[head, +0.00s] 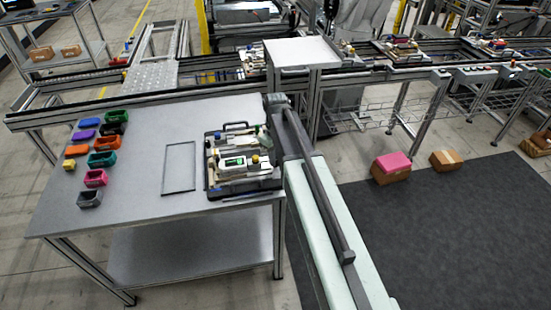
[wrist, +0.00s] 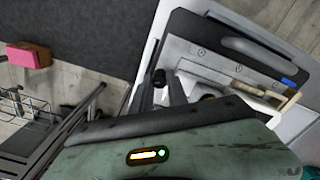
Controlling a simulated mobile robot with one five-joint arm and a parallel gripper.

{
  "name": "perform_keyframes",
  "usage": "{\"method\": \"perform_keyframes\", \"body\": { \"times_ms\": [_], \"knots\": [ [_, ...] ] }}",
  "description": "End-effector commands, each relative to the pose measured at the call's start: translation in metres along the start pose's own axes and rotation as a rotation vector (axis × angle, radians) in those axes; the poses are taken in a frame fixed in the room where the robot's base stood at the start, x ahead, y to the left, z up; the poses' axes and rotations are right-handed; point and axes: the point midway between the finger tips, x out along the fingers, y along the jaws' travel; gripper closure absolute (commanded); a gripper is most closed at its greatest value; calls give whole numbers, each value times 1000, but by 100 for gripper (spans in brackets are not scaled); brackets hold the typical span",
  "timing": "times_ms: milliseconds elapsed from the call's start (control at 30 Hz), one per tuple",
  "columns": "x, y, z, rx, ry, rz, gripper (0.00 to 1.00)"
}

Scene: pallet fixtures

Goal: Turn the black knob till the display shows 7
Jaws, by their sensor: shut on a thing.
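The pallet fixture (head: 214,186) stands at the right end of the grey table, with a white module (head: 232,168) and small coloured parts on it. In the head view my arm hides the gripper's tips. No display digit is readable.
Several coloured bins (head: 103,159) stand on the table's left side. A thin black rectangular frame (head: 178,167) lies between them and the fixture. The grey table (head: 140,205) is otherwise clear. A rail runs behind it. Boxes (head: 391,175) lie on the floor at right.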

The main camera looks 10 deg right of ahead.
Motion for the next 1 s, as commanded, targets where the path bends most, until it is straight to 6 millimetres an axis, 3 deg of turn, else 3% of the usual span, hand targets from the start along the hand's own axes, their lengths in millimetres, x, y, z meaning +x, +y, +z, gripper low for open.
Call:
{"method": "perform_keyframes", "body": {
  "times_ms": [367,400,467,800,1000],
  "knots": [
    [0,-1,-2,-5,4,-2,100],
    [0,-1,-2,-4,4,-2,72],
    [0,-1,-2,-4,4,-2,59],
    [-2,-1,-1,-3,1,-1,59],
    [-25,-1,-1,-3,1,-1,59]
  ]
}}
